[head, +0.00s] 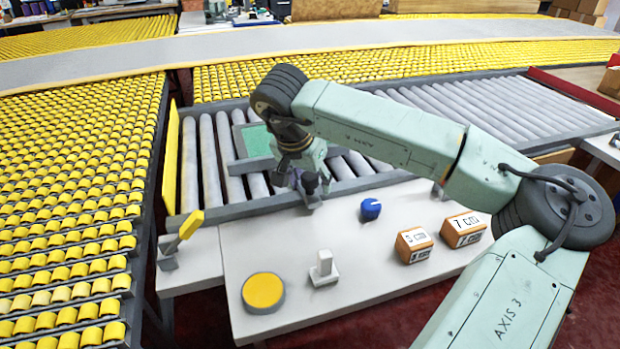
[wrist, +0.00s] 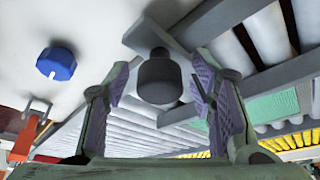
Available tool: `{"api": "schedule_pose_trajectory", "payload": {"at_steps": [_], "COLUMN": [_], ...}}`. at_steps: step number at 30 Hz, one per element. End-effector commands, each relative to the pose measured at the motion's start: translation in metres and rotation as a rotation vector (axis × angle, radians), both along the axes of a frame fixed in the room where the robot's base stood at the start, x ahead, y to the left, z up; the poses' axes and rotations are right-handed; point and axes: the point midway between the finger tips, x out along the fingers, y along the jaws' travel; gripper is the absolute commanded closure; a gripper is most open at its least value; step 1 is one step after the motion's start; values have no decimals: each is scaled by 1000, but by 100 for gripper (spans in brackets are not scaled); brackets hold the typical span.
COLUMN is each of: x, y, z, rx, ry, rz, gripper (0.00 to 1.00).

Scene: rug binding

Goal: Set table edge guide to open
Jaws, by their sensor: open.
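A dark grey cylindrical knob (wrist: 160,78) on a grey base stands between the fingers of my gripper (wrist: 160,95) in the wrist view. My gripper is open, with a finger on each side of the knob and gaps showing. A grey-framed green panel (head: 258,140) lies over the rollers just behind. No label shows which part is the edge guide, and I cannot tell its setting.
The white worktop holds a blue knob (head: 370,209), a yellow round button (head: 263,291), a white switch (head: 323,268) and two orange boxes (head: 413,244) (head: 463,229). A yellow lever (head: 190,225) stands at the left. Yellow roller conveyors (head: 70,180) flank the table.

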Motion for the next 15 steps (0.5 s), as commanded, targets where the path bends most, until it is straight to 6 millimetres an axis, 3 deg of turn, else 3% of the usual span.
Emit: {"api": "schedule_pose_trajectory", "payload": {"at_steps": [15], "x": [0], "y": [0], "z": [0], "rx": [0], "ry": [0], "rz": [0], "gripper": [81]}}
